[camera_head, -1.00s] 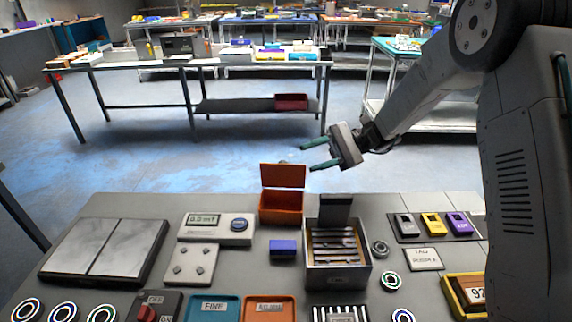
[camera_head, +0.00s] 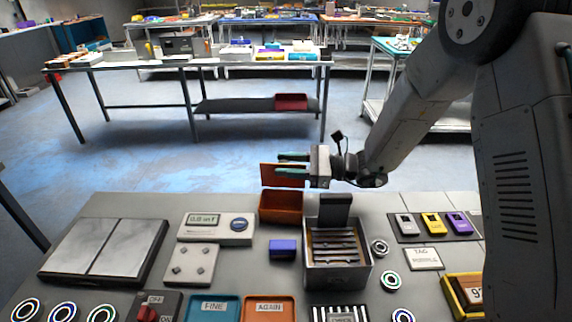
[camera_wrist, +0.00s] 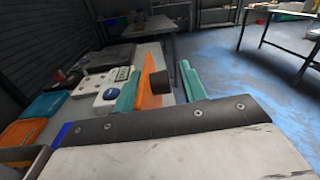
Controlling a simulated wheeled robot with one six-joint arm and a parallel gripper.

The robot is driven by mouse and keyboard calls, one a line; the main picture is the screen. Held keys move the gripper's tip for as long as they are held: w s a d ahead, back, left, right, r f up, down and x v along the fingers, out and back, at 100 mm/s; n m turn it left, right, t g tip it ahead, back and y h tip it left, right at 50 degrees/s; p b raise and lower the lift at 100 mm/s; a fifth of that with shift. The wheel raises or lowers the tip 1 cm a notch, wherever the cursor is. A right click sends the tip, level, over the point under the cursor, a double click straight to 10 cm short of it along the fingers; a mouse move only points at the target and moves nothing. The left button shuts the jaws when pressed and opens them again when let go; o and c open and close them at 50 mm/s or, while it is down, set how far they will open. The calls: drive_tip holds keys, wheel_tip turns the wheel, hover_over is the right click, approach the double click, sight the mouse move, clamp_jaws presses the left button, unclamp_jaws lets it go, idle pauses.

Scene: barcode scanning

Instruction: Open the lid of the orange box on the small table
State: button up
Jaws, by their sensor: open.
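The orange box (camera_head: 280,210) stands near the far edge of the small grey table (camera_head: 365,205) in the head view. Its orange lid (camera_head: 268,178) stands upright at the back, and the box's front and dark inside show. My gripper (camera_head: 278,164) is level with the upper part of the lid, its green fingers pointing left and partly covering it. The jaws are apart. In the wrist view, the orange lid (camera_wrist: 149,92) shows edge-on between the two open fingers (camera_wrist: 160,70). I cannot tell whether a finger touches it.
A grey metal box (camera_head: 338,275) with a raised dark lid (camera_head: 335,209) stands just right of the orange box. A small blue block (camera_head: 283,249) lies in front. A white display device (camera_head: 216,229) is to the left. Colored trays and tags crowd the table's front.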

drive_tip(key=shift+a, duration=0.3)
drive_tip(key=shift+c, duration=0.3)
clamp_jaws()
drive_tip(key=shift+w+d+f+m, duration=0.15)
drive_tip(key=shift+w+m, duration=0.3)
drive_tip(key=shift+m, duration=0.3)
drive_tip(key=shift+w+a+f+m, duration=0.15)
drive_tip(key=shift+w+m, duration=0.25)
drive_tip(key=shift+m, duration=0.4)
drive_tip(key=shift+w+d+f+m, duration=0.15)
drive_tip(key=shift+w+m, duration=0.3)
drive_tip(key=shift+m, duration=0.3)
drive_tip(key=shift+o, duration=0.3)
unclamp_jaws()
